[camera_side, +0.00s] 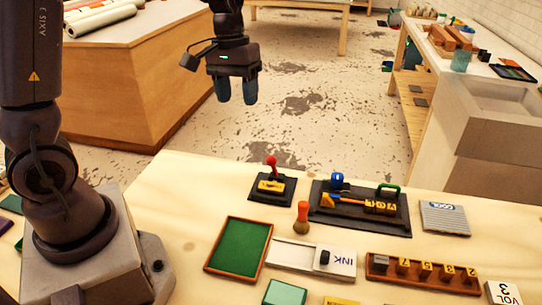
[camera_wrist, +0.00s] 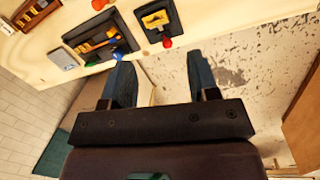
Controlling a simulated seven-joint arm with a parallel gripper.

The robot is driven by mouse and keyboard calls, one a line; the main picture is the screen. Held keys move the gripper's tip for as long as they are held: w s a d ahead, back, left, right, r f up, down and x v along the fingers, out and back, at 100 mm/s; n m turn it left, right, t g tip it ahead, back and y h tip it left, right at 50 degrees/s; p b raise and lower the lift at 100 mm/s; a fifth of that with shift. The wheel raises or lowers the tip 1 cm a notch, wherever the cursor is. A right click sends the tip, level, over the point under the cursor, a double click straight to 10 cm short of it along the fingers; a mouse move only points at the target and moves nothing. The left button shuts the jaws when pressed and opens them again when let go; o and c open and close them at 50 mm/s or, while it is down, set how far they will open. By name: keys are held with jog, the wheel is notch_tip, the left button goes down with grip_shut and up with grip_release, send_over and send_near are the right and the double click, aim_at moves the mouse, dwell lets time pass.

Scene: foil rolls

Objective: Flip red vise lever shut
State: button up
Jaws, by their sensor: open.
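The red vise lever (camera_side: 271,161) stands up from a small dark base with a yellow block (camera_side: 270,186), near the back edge of the table. In the wrist view the red knob (camera_wrist: 167,42) shows at the table's edge, beside the yellow block (camera_wrist: 155,20). My gripper (camera_side: 236,98) hangs open and empty, above and beyond the table's back edge, up and left of the lever in the side view. In the wrist view its two blue-grey fingers (camera_wrist: 160,82) are spread apart with only floor between them. It touches nothing.
Right of the vise is a dark board (camera_side: 350,222) with a blue knob, a green handle and yellow parts. An orange-topped tool (camera_side: 302,216) stands in front of it. A green tray (camera_side: 240,247), an INK box (camera_side: 340,261) and a numbered block rack (camera_side: 422,273) lie nearer.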

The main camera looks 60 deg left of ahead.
aim_at(274, 166)
jog(key=shift+w+a+f+n+g+h, duration=0.7)
jog(key=shift+w+a+f+n+h, duration=0.7)
jog(key=shift+w+a+f+n, duration=3.2)
jog(key=shift+m, duration=0.7)
jog(key=x, duration=0.4)
jog(key=w+x, duration=0.1)
jog(key=x, duration=0.4)
jog(key=w+d+x, duration=0.1)
jog(key=x, duration=0.3)
